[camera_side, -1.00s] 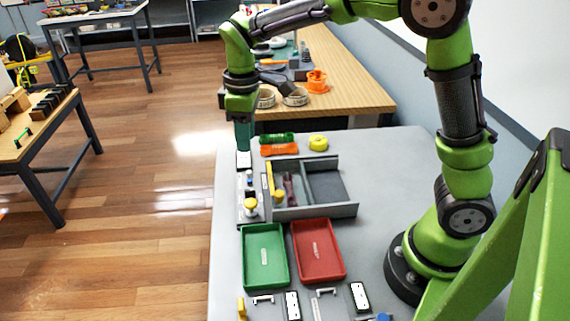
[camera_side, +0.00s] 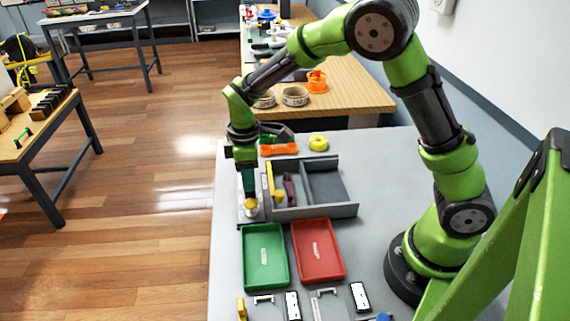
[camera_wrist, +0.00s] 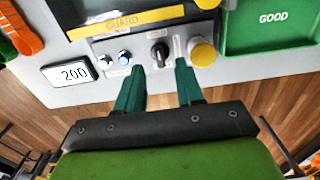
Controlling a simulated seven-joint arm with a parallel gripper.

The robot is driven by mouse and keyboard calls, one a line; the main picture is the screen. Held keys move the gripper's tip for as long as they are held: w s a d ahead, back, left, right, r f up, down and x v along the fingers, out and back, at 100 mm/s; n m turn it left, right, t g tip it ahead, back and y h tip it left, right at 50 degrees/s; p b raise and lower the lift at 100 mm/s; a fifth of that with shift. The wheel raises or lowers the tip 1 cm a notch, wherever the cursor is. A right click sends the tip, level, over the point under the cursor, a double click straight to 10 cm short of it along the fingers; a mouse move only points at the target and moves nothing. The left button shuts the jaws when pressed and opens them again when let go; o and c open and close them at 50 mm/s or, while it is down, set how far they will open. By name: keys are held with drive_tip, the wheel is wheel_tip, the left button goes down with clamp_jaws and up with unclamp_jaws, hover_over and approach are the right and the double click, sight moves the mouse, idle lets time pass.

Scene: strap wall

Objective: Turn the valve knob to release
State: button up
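In the wrist view a black knob (camera_wrist: 158,53) with a pale pointer mark sits upright on the grey control panel (camera_wrist: 102,48). It lies just ahead of the gap between the fingertips of my gripper (camera_wrist: 160,66). The two green fingers are apart and nothing shows held between them. I cannot tell whether a finger touches the knob. A round yellow button (camera_wrist: 202,52) is just right of the right fingertip. In the side view my gripper (camera_side: 249,194) points down over the panel, above the yellow button (camera_side: 250,206), and hides the black knob.
A display (camera_wrist: 72,73) reads 200 left of two small round controls (camera_wrist: 115,57). A yellow GUARD bar (camera_wrist: 122,20) runs behind the panel. The green GOOD tray (camera_wrist: 270,30) is at right; a red tray (camera_side: 318,250) stands beside it in the side view.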

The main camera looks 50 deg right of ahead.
sight(250, 193)
drive_tip(key=shift+f, duration=1.85)
clamp_jaws()
